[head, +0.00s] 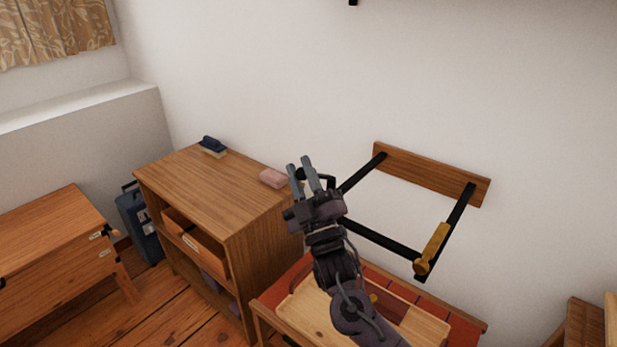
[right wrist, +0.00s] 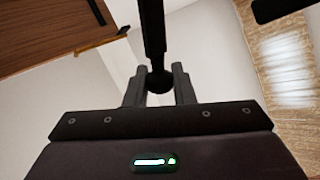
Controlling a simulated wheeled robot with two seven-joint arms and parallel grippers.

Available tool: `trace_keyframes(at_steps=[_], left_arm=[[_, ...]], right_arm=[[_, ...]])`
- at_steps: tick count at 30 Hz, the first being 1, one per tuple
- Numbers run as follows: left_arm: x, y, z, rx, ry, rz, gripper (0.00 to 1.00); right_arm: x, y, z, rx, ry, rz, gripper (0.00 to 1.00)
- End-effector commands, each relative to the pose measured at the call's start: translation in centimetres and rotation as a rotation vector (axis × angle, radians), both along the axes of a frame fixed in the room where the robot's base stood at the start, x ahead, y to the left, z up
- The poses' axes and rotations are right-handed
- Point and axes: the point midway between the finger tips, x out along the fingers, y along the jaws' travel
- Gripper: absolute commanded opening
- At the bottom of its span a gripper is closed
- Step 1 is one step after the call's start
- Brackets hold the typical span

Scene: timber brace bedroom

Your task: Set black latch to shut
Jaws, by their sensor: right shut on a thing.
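The black latch (head: 329,181) is at the left end of a black wall-mounted frame (head: 380,239), mostly hidden behind my right gripper. My right gripper (head: 300,163) is at the latch, its fingers pointing up in the head view. In the right wrist view, a black rod with a round knob (right wrist: 159,81) comes down between the two fingers, and the gripper (right wrist: 160,72) is shut on the knob. Whether the latch stands open or shut is not clear from these views. My left gripper is out of view.
A gold latch (head: 431,250) sits at the frame's right end. The frame hangs from a wooden wall board (head: 430,174). Below is a red table (head: 276,293) with a wooden tray (head: 318,318). A wooden cabinet (head: 205,185) with a pink block (head: 273,178) stands left.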

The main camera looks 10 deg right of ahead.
Motion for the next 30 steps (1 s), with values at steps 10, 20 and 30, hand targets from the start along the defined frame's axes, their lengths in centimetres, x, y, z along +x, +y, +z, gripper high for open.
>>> trace_keyframes(at_steps=[10,20,30], left_arm=[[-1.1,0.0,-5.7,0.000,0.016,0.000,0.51],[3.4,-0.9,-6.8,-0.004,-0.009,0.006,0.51],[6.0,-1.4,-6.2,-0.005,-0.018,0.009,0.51]], right_arm=[[-0.9,1.2,-4.2,-0.143,-0.111,0.002,0.00],[-1.1,1.5,-6.4,-0.293,-0.224,0.001,0.00],[-1.1,1.5,-7.0,-0.347,-0.264,0.001,0.00]])
